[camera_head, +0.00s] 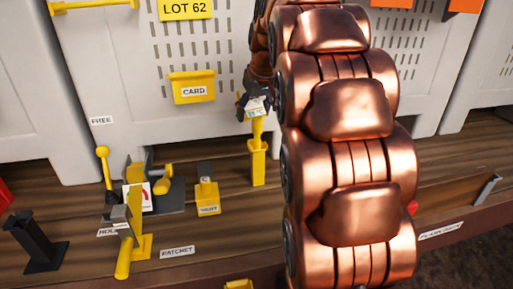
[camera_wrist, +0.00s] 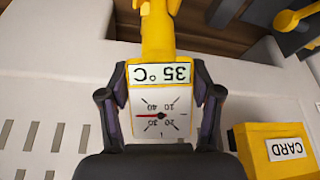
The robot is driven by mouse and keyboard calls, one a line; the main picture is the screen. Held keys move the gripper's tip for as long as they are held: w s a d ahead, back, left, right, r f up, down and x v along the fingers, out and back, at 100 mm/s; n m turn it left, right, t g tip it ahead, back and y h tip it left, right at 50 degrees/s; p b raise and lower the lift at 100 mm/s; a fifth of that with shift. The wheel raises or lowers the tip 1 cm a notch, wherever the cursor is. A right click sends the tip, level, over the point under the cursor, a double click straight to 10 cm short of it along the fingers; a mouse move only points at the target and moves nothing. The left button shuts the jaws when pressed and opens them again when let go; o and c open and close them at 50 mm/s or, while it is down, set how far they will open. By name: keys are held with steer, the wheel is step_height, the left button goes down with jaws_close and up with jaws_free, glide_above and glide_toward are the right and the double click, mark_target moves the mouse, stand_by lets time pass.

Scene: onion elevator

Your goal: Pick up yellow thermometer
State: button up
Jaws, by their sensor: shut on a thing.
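The yellow thermometer (camera_head: 258,132) is held at its head by my gripper (camera_head: 255,104) in the head view. Its yellow stem points down toward a yellow upright holder (camera_head: 258,163) on the wooden shelf; I cannot tell whether the stem is still inside it. In the wrist view the thermometer (camera_wrist: 160,95) shows a white dial with a red needle and a label reading 35 °C, upside down. The two dark fingers of my gripper (camera_wrist: 160,108) are shut on both sides of the dial head.
A yellow CARD box (camera_head: 193,88) hangs on the perforated panel, left of the gripper. On the wooden shelf (camera_head: 225,240) stand a yellow block (camera_head: 207,197), a yellow ratchet tool (camera_head: 135,215), a yellow-knobbed lever (camera_head: 104,165) and a black stand (camera_head: 38,243). My copper arm covers the right middle.

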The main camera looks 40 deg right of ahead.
jaws_close()
steer(key=shift+r, duration=0.15)
